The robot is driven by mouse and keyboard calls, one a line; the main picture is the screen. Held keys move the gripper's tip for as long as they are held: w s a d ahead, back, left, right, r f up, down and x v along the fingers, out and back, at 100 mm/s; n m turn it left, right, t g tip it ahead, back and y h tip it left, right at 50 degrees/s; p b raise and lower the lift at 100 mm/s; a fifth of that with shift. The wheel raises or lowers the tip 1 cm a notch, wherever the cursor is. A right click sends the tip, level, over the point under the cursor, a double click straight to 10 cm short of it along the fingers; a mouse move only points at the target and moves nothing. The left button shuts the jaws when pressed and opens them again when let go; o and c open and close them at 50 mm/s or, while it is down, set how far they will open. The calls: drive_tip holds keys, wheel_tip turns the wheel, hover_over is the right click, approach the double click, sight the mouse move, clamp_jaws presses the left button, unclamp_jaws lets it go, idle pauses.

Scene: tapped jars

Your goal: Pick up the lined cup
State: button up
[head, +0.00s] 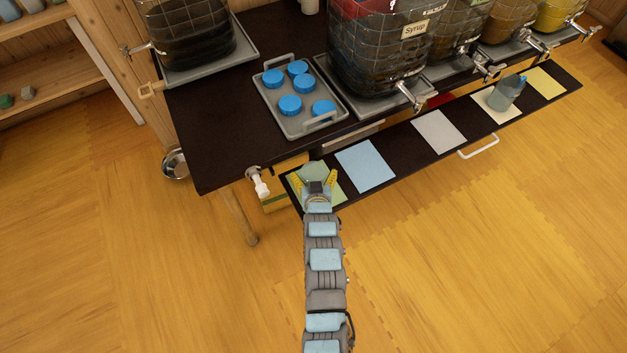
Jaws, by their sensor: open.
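A clear bluish-grey cup (504,94) stands on a cream mat (484,103) toward the right end of the dark low shelf. It is the only cup I can pick out on the mats, and its lines are too small to make out. My gripper (317,174) is open and empty, with its yellow fingers spread. It is over the green mat (336,192) at the left end of the shelf, far to the left of the cup.
Large jars with taps, one labelled Syrup (385,50), stand on the dark table behind the shelf. A grey tray (268,108) holds several blue round lids. Blue (365,165), grey (438,132) and yellow (545,83) mats are bare. A white handle (480,147) juts from the shelf front.

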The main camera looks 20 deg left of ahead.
drive_tip(key=c, duration=1.1)
